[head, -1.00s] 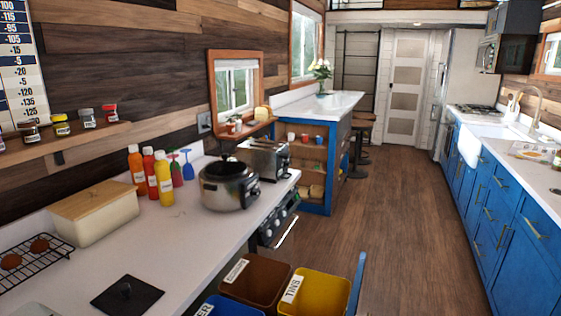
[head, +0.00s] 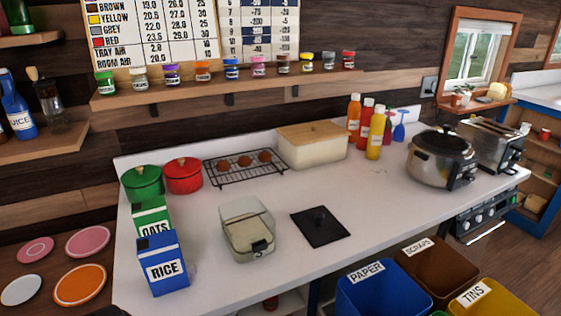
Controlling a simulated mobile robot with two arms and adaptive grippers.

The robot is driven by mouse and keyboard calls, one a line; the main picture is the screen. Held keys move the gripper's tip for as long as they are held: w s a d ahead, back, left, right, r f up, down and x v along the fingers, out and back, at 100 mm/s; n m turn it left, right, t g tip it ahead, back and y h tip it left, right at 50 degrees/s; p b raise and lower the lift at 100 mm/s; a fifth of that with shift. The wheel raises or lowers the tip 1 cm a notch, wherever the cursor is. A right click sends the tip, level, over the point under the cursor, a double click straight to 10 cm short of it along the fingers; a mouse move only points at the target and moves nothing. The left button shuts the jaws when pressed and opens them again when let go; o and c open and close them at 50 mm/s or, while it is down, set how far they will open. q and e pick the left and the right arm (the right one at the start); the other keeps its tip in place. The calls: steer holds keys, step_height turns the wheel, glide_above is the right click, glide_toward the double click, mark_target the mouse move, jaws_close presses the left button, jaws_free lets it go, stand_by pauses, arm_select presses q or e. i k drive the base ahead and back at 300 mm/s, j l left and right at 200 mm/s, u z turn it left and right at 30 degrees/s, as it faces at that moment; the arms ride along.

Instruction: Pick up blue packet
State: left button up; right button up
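A blue packet labelled RICE (head: 163,265) stands upright near the front left of the white counter (head: 295,240). A green and white packet labelled OATS (head: 150,219) stands close behind it and is partly hidden by it. Neither of my grippers shows in the head view, so nothing is seen near the packet.
Green (head: 142,184) and red (head: 183,176) pots stand behind. Bins, including a blue PAPER bin (head: 383,292), stand before the counter. A shelf (head: 225,90) holds several jars.

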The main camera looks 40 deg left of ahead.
mark_target(160, 254)
steer(key=u, duration=1.55)
